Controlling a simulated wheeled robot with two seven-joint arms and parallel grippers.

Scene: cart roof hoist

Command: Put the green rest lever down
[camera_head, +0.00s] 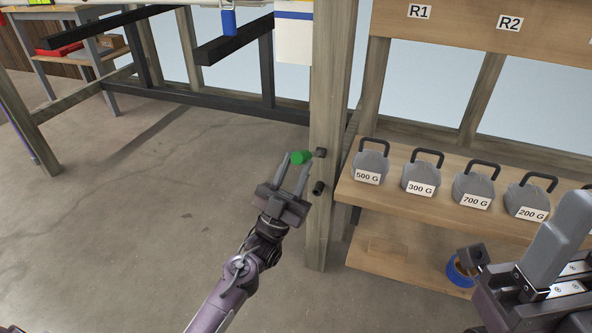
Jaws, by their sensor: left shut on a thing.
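The green rest lever (301,157) is a short green grip beside a wooden post (328,120). A dark pivot block (320,152) on the post sits right by its right end. My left gripper (296,160) is shut on the green lever, with one finger on each side of it. A black peg (318,188) sticks out of the post just below. My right gripper (478,257) is partly in view at the lower right; its fingers are cut off or hidden, so its opening is unclear.
A wooden shelf (375,200) right of the post holds several grey weights, labelled 500 G (370,165), 300 G (421,178), 700 G (474,190) and 200 G (530,200). A blue roll (459,272) lies on the lower shelf. Black beams (235,45) stand behind. The floor at left is clear.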

